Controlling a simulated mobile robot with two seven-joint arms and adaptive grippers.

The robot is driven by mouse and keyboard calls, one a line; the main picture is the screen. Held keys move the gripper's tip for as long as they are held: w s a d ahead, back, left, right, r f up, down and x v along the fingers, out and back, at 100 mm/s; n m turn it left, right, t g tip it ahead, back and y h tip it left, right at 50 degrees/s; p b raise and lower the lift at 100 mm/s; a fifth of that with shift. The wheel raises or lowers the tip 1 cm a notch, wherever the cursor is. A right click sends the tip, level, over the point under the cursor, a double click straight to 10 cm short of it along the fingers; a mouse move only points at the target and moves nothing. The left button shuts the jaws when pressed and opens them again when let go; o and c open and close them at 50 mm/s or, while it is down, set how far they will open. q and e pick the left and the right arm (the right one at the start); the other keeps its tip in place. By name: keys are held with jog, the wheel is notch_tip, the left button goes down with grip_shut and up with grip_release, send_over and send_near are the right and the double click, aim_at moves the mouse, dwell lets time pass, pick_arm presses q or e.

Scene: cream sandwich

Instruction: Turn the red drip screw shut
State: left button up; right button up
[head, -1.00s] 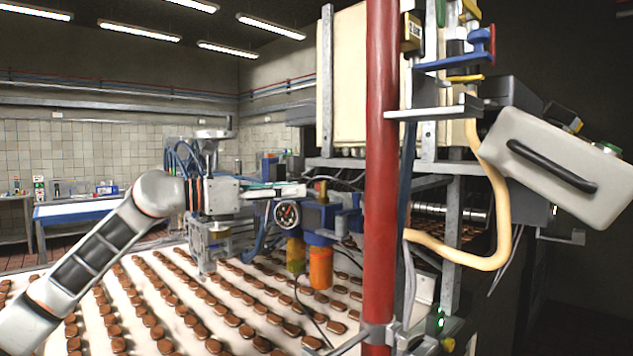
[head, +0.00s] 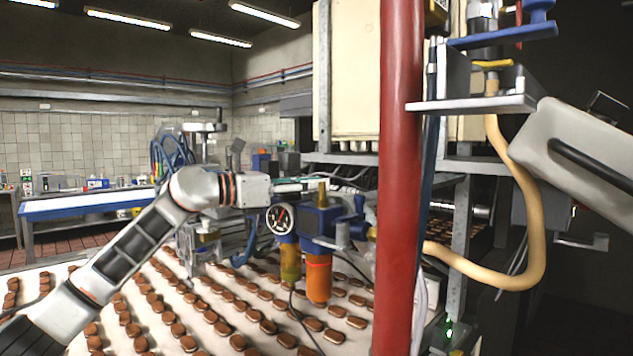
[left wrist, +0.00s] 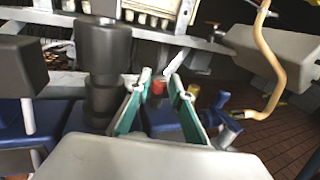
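A small red screw head (left wrist: 158,88) shows in the left wrist view, on top of a blue body (left wrist: 160,120). My left gripper (left wrist: 162,84) is open there, its two teal-lined fingers on either side of the screw's line. I cannot tell whether they touch it. In the head view my left gripper (head: 318,185) points right, level with the top of the blue regulator unit (head: 316,221), near a brass-coloured post. The red screw is not clear in the head view. My right gripper is not in view.
A gauge (head: 280,218) and orange bowls (head: 318,279) belong to the unit. A red upright pole (head: 400,180) stands close on the right, with a cream hose (head: 530,220) beyond. Below, a white conveyor (head: 150,290) carries rows of biscuits.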

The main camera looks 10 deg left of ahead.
pick_arm(q)
jog(key=shift+w+d, duration=0.35)
jog(key=shift+d, duration=0.1)
grip_shut()
jog(key=shift+m+g+h+p, duration=0.6)
jog(key=shift+m+g+h, duration=0.15)
jog(key=shift+g, duration=0.25)
